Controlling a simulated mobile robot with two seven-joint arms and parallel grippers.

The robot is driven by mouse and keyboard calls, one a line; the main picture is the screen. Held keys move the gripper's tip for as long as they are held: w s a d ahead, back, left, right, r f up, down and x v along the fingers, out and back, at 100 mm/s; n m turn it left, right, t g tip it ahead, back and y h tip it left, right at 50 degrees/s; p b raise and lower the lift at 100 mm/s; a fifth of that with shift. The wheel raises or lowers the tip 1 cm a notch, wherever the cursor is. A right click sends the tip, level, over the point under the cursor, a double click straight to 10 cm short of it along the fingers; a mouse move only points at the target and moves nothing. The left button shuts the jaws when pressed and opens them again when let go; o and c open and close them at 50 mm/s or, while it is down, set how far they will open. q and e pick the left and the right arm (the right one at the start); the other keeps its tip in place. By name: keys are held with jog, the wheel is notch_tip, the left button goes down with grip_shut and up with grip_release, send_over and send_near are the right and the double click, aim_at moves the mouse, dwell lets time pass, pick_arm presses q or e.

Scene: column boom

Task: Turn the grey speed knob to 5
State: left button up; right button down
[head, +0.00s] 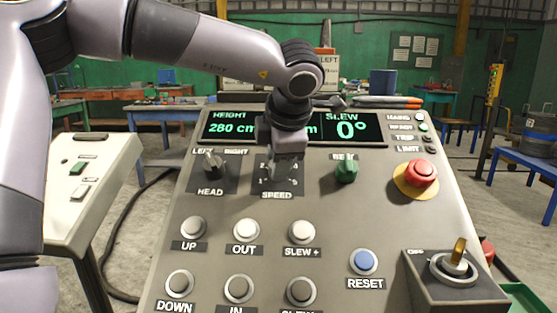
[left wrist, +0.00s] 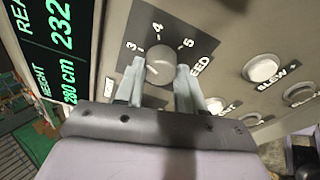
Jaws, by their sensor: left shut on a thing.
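The grey speed knob (left wrist: 160,66) sits on a dark plate with the numbers 3, 4 and 5 visible in the left wrist view; the lower numbers are hidden by my gripper. A small dark mark shows on the knob's face, but I cannot tell for sure which number it points to. My left gripper (head: 274,172) comes down over the SPEED plate (head: 290,186) in the head view and hides most of the knob. In the left wrist view its two fingers (left wrist: 160,80) are on either side of the knob, shut on it. My right gripper is not in view.
The black HEAD switch (head: 212,163) is left of the knob and a green knob (head: 347,170) is right of it. A red stop button (head: 421,173), a blue RESET button (head: 363,261) and several round push buttons share the panel. The display (head: 350,128) reads 280 cm and 0°.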

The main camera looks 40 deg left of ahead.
pick_arm(q)
jog(key=m, duration=0.5)
jog(key=shift+m+t, duration=0.3)
jog(key=shift+t, duration=0.1)
jog(key=m, duration=0.4)
jog(key=shift+m+t, duration=0.3)
jog(key=shift+t, duration=0.1)
jog(key=m+p, duration=0.2)
jog(key=m, duration=0.4)
jog(key=shift+s+m+t, duration=0.1)
jog(key=shift+m+t, duration=0.2)
jog(key=shift+t, duration=0.1)
jog(key=shift+m+h+p, duration=0.3)
jog(key=shift+m+p, duration=0.1)
jog(key=shift+m, duration=1.1)
jog(key=o, duration=1)
jog(key=shift+o, duration=0.2)
